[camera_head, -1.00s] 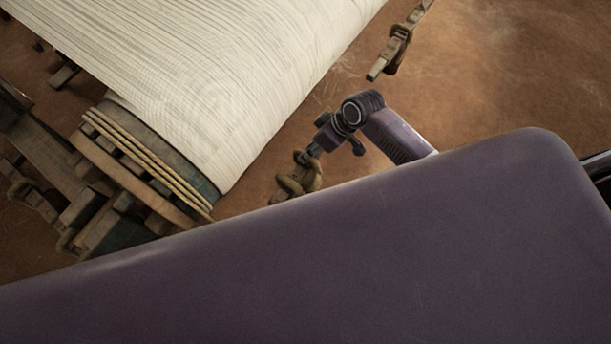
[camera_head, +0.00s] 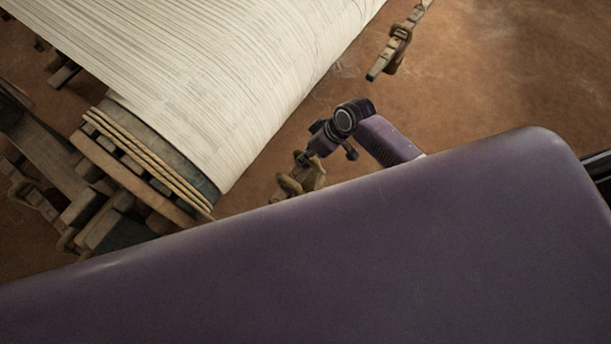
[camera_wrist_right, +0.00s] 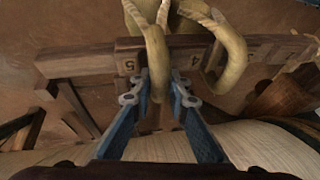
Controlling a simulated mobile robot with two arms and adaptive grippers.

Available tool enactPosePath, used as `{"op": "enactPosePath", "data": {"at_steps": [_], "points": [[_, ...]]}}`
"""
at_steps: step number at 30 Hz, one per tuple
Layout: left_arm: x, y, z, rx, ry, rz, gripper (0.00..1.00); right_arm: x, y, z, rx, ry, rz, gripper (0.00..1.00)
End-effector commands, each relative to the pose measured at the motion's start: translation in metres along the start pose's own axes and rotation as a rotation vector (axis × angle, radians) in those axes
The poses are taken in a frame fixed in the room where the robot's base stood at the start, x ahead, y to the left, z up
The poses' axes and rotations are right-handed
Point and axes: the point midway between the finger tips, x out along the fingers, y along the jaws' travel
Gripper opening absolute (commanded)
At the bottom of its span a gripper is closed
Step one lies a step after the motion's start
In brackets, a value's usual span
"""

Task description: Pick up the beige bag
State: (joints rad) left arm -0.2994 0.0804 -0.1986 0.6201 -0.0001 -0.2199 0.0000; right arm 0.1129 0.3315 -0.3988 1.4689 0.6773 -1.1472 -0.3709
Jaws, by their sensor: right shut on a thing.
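The beige bag (camera_wrist_right: 228,50) shows in the right wrist view as thick, curved beige straps over a wooden bar. One strap hangs down between the fingers of my right gripper (camera_wrist_right: 160,82), which is shut on it. In the head view the bag (camera_head: 315,177) is a small beige shape just below my right gripper (camera_head: 303,160), partly hidden behind the large purple surface in front. The bag's full body is hidden in both views. My left gripper is not in view.
A wooden bar (camera_wrist_right: 85,63) marked with numbers runs behind the straps. The loom's white cloth (camera_head: 220,70) and its wooden end frame (camera_head: 150,170) lie left of my right arm. Another wooden piece with a beige loop (camera_head: 398,40) is at upper right. Brown floor (camera_head: 510,70) is clear at right.

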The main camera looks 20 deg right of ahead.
Motion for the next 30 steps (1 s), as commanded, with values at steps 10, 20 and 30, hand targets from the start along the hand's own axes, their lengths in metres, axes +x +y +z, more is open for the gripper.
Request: {"op": "enactPosePath", "data": {"at_steps": [10,20,30], "points": [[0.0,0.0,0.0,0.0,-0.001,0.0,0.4,-0.001,0.001,0.0,0.0,0.0,0.001,0.0],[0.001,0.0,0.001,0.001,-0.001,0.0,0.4,-0.012,-0.001,-0.005,-0.001,0.002,0.002,0.0],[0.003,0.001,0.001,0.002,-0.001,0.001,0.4,-0.032,-0.006,-0.014,-0.002,0.002,0.001,0.0]]}}
